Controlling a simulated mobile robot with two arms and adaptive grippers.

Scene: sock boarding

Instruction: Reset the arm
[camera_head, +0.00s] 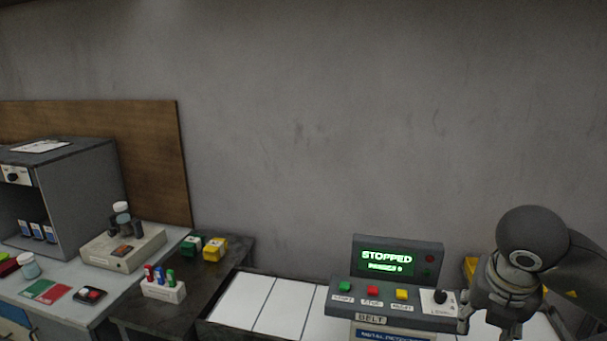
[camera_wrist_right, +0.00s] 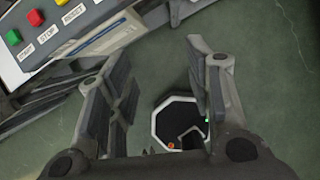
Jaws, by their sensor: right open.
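My right arm comes in at the right of the head view, its gripper (camera_head: 490,322) pointing down by the right end of the control panel (camera_head: 395,250). In the right wrist view the fingers of the same gripper (camera_wrist_right: 160,75) are spread apart with nothing between them, above green floor (camera_wrist_right: 255,60). My left gripper is in neither view. The panel's screen (camera_head: 387,259) reads STOPPED in green. Below it are a green button (camera_head: 345,287), a red button (camera_head: 372,291), a yellow button (camera_head: 401,294) and a black knob (camera_head: 440,297).
White belt slats (camera_head: 275,305) run behind and left of the panel. A dark side table (camera_head: 215,280) holds green and yellow blocks and a rack of coloured vials (camera_head: 163,290). Further left, a grey bench (camera_head: 65,285) carries a cabinet (camera_head: 80,190) and a small device (camera_head: 123,250).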

